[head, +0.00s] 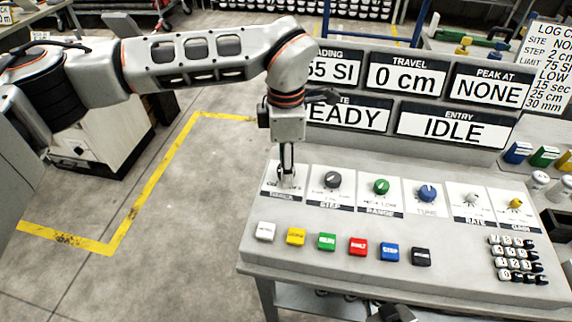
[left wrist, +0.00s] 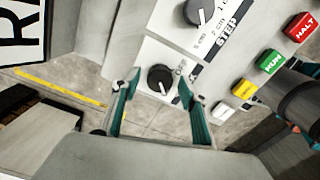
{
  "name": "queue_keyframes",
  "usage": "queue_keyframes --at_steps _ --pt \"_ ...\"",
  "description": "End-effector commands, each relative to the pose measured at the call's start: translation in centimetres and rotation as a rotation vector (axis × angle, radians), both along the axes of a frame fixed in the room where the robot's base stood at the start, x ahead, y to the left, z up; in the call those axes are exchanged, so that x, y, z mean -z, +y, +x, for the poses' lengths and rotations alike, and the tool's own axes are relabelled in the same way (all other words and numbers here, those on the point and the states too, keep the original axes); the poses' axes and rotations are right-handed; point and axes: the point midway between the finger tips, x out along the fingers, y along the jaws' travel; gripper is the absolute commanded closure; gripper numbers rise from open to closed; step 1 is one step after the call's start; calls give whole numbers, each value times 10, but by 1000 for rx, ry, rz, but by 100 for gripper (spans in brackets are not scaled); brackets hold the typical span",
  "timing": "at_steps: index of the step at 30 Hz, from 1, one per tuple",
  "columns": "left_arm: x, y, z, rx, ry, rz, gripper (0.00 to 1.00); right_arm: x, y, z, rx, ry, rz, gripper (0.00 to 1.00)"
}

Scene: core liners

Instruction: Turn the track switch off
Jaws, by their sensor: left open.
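The track switch is the leftmost control on the sloped grey console. In the left wrist view it is a round black knob (left wrist: 160,79) with a white pointer line on a white plate. Its label is only partly readable there. In the head view my left gripper (head: 286,182) points down over this plate and mostly hides the knob. In the left wrist view the two teal fingers of my left gripper (left wrist: 158,84) are apart, one on each side of the knob, with nothing gripped. A dark part at the head view's bottom edge may be my right gripper (head: 396,313); its jaws are unclear.
The black STEP knob (head: 333,180) is just right of the track switch, followed by the green RANGE knob (head: 381,187) and blue TUNE knob (head: 427,193). Coloured buttons, including a white one (head: 265,231), line the front. Display boards (head: 408,78) stand behind.

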Motion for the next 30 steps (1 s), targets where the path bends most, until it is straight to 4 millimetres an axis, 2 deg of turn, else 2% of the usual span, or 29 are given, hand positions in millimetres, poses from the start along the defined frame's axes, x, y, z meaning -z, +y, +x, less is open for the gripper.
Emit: queue_keyframes --at_steps 4,11,12,16,17,30 --pt "7 0 0 -1 -1 -1 57 -2 0 1 0 -3 0 100" --pt "8 0 0 -1 -1 -1 57 -3 0 3 0 -8 0 100" --pt "8 0 0 -1 -1 -1 59 -3 0 4 0 -8 0 100" --pt "8 0 0 -1 -1 -1 93 -3 0 4 0 -9 -1 100" --pt "8 0 0 -1 -1 -1 95 -3 0 4 0 -9 -1 100" --pt "6 0 0 -68 -2 -1 95 -7 0 4 1 -9 3 100"
